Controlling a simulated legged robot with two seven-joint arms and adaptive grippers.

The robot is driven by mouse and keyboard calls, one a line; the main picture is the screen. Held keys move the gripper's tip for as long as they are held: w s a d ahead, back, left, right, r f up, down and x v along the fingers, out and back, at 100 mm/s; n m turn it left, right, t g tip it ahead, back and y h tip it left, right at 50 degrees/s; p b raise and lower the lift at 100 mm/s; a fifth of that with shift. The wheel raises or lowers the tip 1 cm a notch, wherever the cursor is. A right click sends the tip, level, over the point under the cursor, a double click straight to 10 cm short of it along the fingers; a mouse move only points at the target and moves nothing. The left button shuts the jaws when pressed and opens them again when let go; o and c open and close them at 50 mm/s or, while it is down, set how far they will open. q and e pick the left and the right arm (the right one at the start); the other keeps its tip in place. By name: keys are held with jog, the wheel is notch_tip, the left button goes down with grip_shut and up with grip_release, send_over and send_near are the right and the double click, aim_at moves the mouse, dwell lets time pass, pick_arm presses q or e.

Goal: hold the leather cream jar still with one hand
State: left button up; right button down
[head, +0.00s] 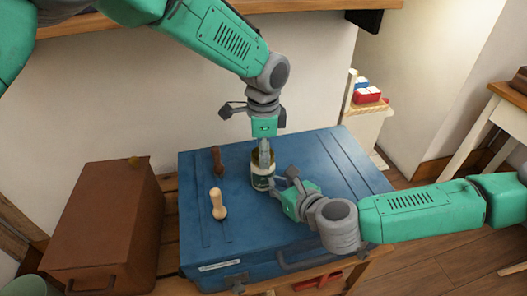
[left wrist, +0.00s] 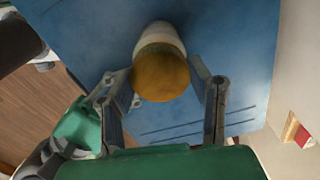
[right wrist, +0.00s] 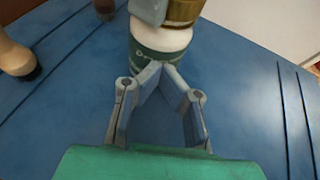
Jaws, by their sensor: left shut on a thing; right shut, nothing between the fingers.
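The leather cream jar (head: 262,180), with a white and dark green body and a gold-brown lid (left wrist: 160,75), stands upright on the blue suitcase (head: 230,250). My left gripper (head: 264,150) comes down from above and is shut on the jar near its lid, one finger on each side. In the right wrist view one left finger covers part of the lid (right wrist: 185,12). My right gripper (head: 286,181) is shut and empty just right of the jar. Its joined fingertips (right wrist: 158,70) are at the jar's lower body (right wrist: 145,58); I cannot tell whether they touch it.
A brown case (head: 105,220) is at the left. A small shelf with red and blue boxes (head: 367,95) stands behind right. The suitcase's far right is clear.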

pick_arm(q)
jog(key=shift+a, duration=0.1)
dwell(0.4)
dwell(0.6)
jog(key=o, duration=1.3)
